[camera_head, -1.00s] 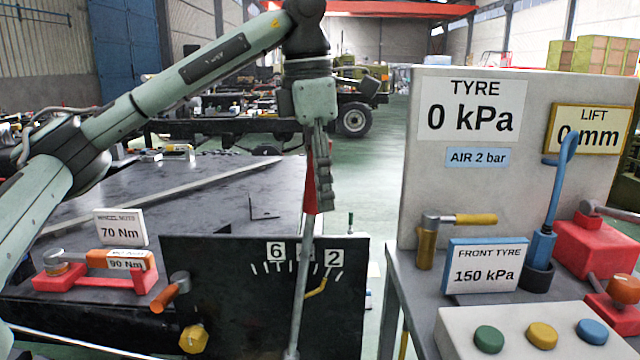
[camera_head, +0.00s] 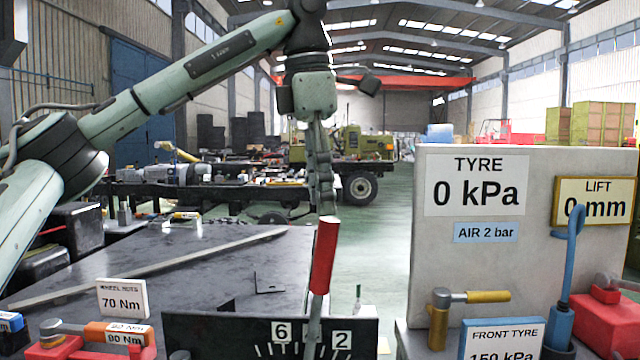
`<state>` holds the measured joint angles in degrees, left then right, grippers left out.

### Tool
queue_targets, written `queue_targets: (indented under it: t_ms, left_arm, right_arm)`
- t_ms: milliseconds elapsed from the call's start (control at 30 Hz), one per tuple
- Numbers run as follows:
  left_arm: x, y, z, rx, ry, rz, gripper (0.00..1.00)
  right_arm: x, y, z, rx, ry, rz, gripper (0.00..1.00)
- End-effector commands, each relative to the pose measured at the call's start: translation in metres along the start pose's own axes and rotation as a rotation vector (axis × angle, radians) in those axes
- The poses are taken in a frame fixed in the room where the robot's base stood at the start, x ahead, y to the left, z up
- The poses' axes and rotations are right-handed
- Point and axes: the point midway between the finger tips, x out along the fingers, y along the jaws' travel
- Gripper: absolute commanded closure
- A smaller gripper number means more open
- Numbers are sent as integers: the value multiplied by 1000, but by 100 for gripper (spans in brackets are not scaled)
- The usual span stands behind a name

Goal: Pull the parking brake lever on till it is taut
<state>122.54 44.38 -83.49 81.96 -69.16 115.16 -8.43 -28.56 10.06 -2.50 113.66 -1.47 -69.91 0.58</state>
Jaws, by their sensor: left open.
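The brake lever has a red grip (camera_head: 324,256) and a grey shaft (camera_head: 314,318). It stands nearly upright, leaning slightly right, in front of a black scale panel (camera_head: 210,330). The shaft passes between the marks 6 and 2 and covers the mark between them. The lower lever and the lower panel are out of frame. My left gripper (camera_head: 327,208) points down just above the top of the red grip. It is open, seen edge-on, with nothing held. I cannot tell whether its tips touch the grip. My right gripper is not in view.
A bench with a tyre board (camera_head: 480,262), a blue lever (camera_head: 566,265) and a yellow-handled tool (camera_head: 470,297) is at the right. A dark table (camera_head: 190,270) with a wheel nuts sign (camera_head: 123,298) is at the left. Green floor lies open behind the lever.

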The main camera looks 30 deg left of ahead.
Motion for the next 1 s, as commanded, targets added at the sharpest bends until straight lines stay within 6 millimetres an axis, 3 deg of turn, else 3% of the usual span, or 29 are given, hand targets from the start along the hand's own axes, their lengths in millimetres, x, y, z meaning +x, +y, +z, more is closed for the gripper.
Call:
queue_targets:
  t_ms: [133,467,833,1000]
  left_arm:
    - [-9,0,0,0,0,1,54]
    - [-9,0,0,7,3,-1,54]
    - [16,4,6,382,102,-74,54]
    - [40,3,2,390,103,-77,54]
  right_arm:
    - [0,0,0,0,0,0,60]
    - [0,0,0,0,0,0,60]
    - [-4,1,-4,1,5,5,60]
    - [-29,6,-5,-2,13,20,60]
